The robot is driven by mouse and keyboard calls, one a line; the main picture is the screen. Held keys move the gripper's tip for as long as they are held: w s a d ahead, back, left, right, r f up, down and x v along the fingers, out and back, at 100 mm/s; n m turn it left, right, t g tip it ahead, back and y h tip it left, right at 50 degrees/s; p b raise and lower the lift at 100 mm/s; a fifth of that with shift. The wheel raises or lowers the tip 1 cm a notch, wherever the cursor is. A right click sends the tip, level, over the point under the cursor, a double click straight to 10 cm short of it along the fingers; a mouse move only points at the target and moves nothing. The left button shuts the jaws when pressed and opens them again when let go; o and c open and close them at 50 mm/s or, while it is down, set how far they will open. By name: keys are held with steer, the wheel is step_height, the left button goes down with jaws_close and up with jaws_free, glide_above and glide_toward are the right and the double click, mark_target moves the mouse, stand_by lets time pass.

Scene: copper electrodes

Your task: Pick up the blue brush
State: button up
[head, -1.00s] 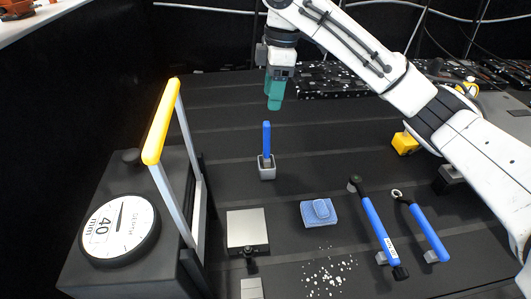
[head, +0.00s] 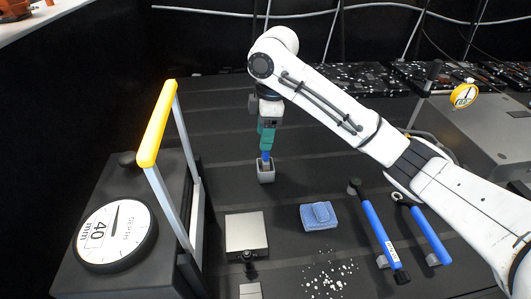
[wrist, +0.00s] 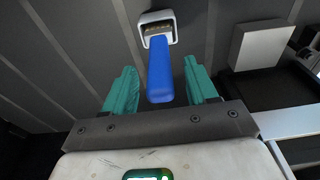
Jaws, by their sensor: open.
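The blue brush (head: 266,156) stands upright in a small grey square holder (head: 266,176) on the dark table. In the wrist view the brush's blue handle (wrist: 159,72) points toward me, with its lower end in the holder (wrist: 157,24). My gripper (head: 267,140) is directly above the holder, with its teal fingers down at the upper part of the handle. In the wrist view my gripper (wrist: 162,88) is open, with one finger on each side of the handle and a gap on both sides. The head view hides the handle's top behind the fingers.
A gauge box (head: 118,235) with a yellow-topped handle (head: 158,125) stands at the left. A blue sponge (head: 320,215), white crumbs (head: 330,275), a metal block (head: 246,233) and two blue-handled tools (head: 378,232) lie in front and right. The table behind the holder is clear.

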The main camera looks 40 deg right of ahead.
steer(key=shift+f, duration=0.2)
steer(key=c, duration=1.1)
steer(key=shift+o, duration=0.2)
steer(key=shift+r, duration=0.1)
